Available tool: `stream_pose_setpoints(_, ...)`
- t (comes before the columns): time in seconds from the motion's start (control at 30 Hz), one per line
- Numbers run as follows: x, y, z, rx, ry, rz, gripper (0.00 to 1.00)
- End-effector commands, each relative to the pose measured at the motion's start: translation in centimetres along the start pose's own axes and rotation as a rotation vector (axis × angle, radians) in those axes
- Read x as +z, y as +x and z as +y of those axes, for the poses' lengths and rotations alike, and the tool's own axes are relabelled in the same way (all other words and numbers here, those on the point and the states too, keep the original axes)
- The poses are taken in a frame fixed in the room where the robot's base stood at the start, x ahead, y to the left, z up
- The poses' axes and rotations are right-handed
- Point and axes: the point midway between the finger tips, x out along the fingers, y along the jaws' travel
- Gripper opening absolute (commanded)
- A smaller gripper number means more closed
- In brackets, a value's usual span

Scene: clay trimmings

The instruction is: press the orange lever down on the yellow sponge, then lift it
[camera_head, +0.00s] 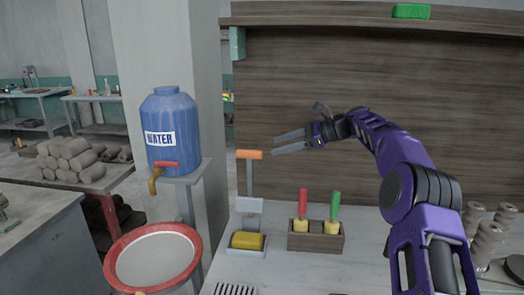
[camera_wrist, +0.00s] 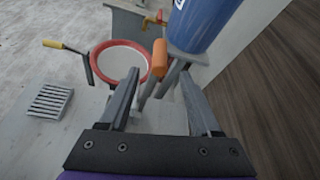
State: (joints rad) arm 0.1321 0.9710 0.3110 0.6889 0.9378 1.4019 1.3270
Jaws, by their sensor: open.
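The orange lever (camera_head: 249,154) tops a grey post on the worktop in the head view. It is raised above the yellow sponge (camera_head: 247,240), which lies in a grey tray at the base. A light grey plate sits on the post between lever and sponge. My gripper (camera_head: 274,143) is open and empty, to the right of the lever at about its height, and apart from it. In the wrist view the lever (camera_wrist: 159,58) shows beyond and between the fingertips of my gripper (camera_wrist: 160,80). The sponge is not visible in the wrist view.
A wooden box (camera_head: 316,241) with red- and green-handled tools stands right of the sponge. A blue water jug (camera_head: 170,125) and a red-rimmed basin (camera_head: 197,247) are at the left. A dark wooden panel (camera_head: 370,85) stands behind. A drain grate (camera_wrist: 50,101) lies left in the wrist view.

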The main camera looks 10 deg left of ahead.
Motion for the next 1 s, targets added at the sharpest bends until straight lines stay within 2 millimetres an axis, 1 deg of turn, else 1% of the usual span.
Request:
stream_pose_setpoints(0.03,0.0,-1.3,-0.1,-0.004,0.0,0.001,0.64)
stream_pose_setpoints(0.1,0.0,-2.8,-0.1,-0.004,-0.001,0.0,0.64)
stream_pose_setpoints(0.2,0.0,-4.4,-0.1,-0.003,-0.002,0.0,0.64)
stream_pose_setpoints(0.3,0.0,-5.5,-0.1,-0.002,-0.001,0.0,0.64)
stream_pose_setpoints(0.43,0.0,-6.1,0.0,-0.001,0.0,0.0,0.64)
stream_pose_setpoints(0.7,0.0,-6.2,0.0,0.0,0.0,0.0,0.64)
stream_pose_setpoints(0.77,0.0,-6.2,0.0,-0.002,-0.002,0.003,0.54)
stream_pose_setpoints(0.8,-0.2,-6.1,-0.1,-0.006,-0.009,0.012,0.46)
stream_pose_setpoints(0.87,-0.7,-5.9,-0.2,-0.02,-0.033,0.042,0.36)
stream_pose_setpoints(0.9,-1.4,-5.8,-0.4,-0.035,-0.062,0.079,0.28)
stream_pose_setpoints(0.97,-2.9,-5.5,-0.8,-0.064,-0.128,0.158,0.18)
stream_pose_setpoints(1.0,-4.2,-5.4,-1.1,-0.083,-0.188,0.226,0.1)
